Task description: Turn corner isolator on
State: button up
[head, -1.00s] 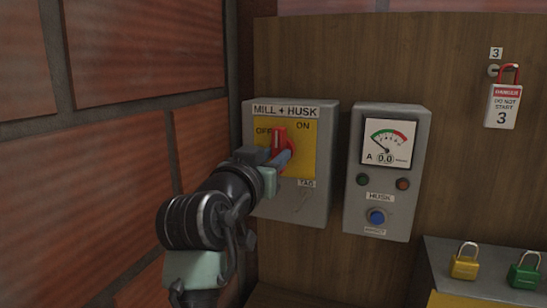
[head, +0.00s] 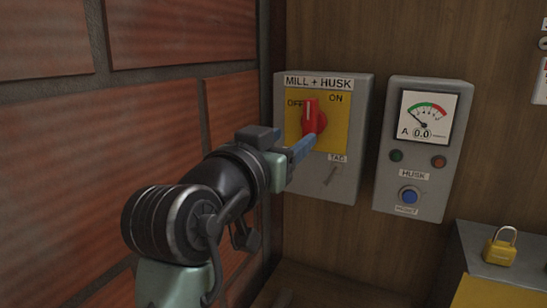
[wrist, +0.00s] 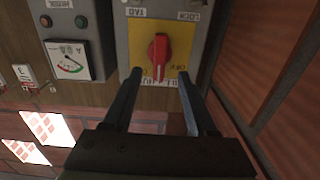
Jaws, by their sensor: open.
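The corner isolator is the grey MILL + HUSK box (head: 365,95) on the wooden panel. Its red rotary handle (head: 311,117) sits on a yellow plate marked OFF and ON. The handle stands nearly upright, its white mark up beside the OFF label. My gripper (head: 303,148) is open, just below the handle in the head view. In the wrist view, which is upside down, the open fingers of my gripper (wrist: 160,75) lie either side of the handle's near end (wrist: 158,50). I cannot tell whether they touch it.
A grey HUSK box (head: 384,182) with a meter at 0.0, two lamps and a blue button stands to the right. A yellow padlock (head: 501,247) sits on a ledge at lower right. A brick wall (head: 180,110) is close on the left.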

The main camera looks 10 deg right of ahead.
jog(key=v, duration=0.5)
jog(key=shift+s+a+b, duration=0.15)
jog(key=shift+s+b, duration=0.05)
jog(key=shift+b, duration=0.15)
jog(key=shift+r, duration=0.1)
jog(key=s+a+r+n+t+y+p, duration=0.2)
jog(key=s+r+t+y, duration=0.3)
jog(key=r, duration=0.4)
jog(key=s+a+r+n+t+y+p, duration=0.2)
jog(key=s+a+r+n+t+y, duration=0.2)
jog(key=s+r+t, duration=0.3)
notch_tip(320, 180, up, 2)
jog(key=shift+s+r+n+y+p, duration=0.2)
jog(key=shift+s+n+y+p, duration=0.25)
jog(key=shift+s, duration=0.7)
jog(key=shift+d, duration=0.1)
jog(key=shift+c, duration=0.6)
